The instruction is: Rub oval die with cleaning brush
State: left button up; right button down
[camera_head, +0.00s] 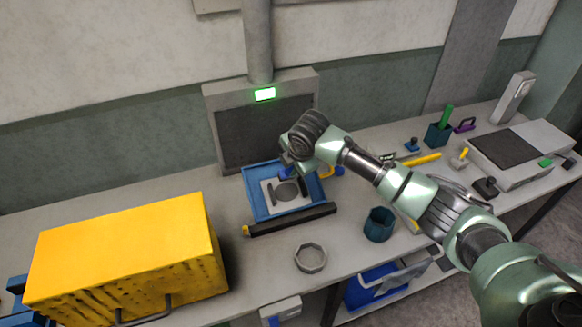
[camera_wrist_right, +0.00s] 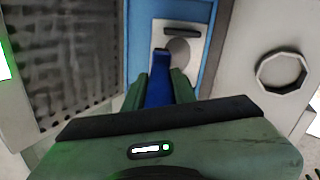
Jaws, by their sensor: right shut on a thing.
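The oval die appears as a grey oval (camera_head: 287,191) on a pale plate in a blue tray (camera_head: 252,200). It also shows in the right wrist view (camera_wrist_right: 181,46), partly covered by the held tool. My right gripper (camera_head: 289,168) is above the back of the tray. Its green fingers (camera_wrist_right: 159,88) are shut on a blue handle (camera_wrist_right: 158,91), which looks like the cleaning brush. The bristles cannot be made out. I cannot tell whether the brush touches the die. My left gripper is not in view.
A dark bar (camera_head: 290,220) lies along the tray's front edge. A grey ring (camera_head: 310,258) and a teal cup (camera_head: 379,225) stand in front and to the right. A large yellow box (camera_head: 125,250) fills the left. A grey panel (camera_head: 265,130) stands behind the tray.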

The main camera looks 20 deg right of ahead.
jog(key=shift+r, duration=0.1)
jog(key=shift+v, duration=1.5)
